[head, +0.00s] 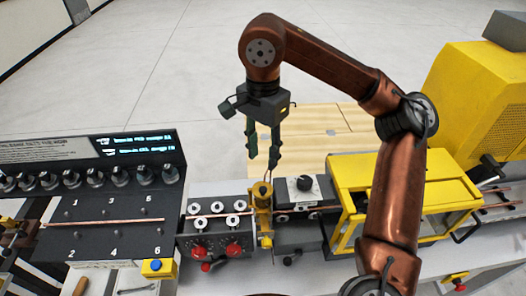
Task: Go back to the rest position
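My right arm comes in from the right and bends over the machine line. My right gripper (263,164) points down, with its two dark fingers apart and nothing seen between them. It hangs above and behind the small yellow upright unit (263,205); the exact height is hard to tell. A thin copper tube (105,222) lies across the black numbered panel at the left. A copper-coloured length also shows near the clamp block right of the yellow unit (322,208). My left gripper is not in view.
A black control panel with several knobs (95,180) stands at the left. A roller block with red knobs (218,222) is in the middle. A yellow-framed guard (345,185) and a big yellow machine (465,100) stand at the right. A wooden board (325,122) lies behind; open floor lies beyond.

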